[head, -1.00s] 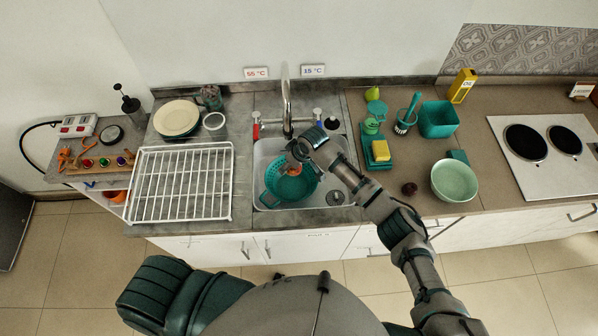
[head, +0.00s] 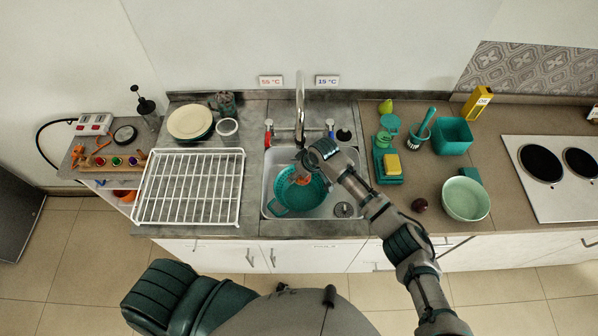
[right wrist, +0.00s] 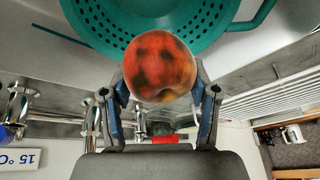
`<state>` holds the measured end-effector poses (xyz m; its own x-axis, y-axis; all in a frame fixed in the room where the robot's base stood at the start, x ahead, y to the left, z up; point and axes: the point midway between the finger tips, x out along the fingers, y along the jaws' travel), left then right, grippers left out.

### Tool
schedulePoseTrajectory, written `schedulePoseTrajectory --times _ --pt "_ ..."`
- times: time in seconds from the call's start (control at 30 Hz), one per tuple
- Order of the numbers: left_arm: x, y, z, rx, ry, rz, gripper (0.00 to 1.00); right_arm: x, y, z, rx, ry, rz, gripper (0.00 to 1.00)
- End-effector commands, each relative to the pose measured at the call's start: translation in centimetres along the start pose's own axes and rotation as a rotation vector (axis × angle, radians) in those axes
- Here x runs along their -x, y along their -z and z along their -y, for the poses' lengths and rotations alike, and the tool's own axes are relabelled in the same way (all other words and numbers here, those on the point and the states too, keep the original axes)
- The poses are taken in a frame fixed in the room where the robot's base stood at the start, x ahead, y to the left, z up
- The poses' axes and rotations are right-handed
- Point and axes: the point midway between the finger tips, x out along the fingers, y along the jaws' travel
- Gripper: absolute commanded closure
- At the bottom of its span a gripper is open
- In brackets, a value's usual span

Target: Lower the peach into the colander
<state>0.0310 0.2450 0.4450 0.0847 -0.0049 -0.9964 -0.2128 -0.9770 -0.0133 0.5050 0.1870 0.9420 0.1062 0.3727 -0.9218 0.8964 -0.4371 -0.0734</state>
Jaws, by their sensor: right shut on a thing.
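The teal perforated colander (head: 289,201) sits in the left part of the sink; its rim and handle also show at the top of the right wrist view (right wrist: 88,24). My right gripper (head: 303,168) is over the colander from above. It is shut on the peach (right wrist: 160,66), an orange-red fruit with dark patches, with one finger on each side. In the head view the peach (head: 302,180) shows inside the colander's outline, partly hidden by the gripper. I cannot tell whether it touches the colander. My left gripper is out of view.
The sink (head: 352,186) has a faucet (head: 300,105) standing behind the colander. A white wire rack (head: 190,187) lies on the left counter. A yellow sponge (head: 391,164), a dark round fruit (head: 419,204) and a pale green bowl (head: 466,198) are on the right.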

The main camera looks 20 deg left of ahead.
Motion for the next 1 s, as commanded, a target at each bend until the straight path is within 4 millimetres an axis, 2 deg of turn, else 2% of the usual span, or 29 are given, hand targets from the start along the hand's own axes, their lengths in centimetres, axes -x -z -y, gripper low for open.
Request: schedulePoseTrajectory --times 1.0 --pt "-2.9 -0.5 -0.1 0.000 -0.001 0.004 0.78 -5.3 -2.2 -0.4 -0.001 0.001 0.000 0.77"
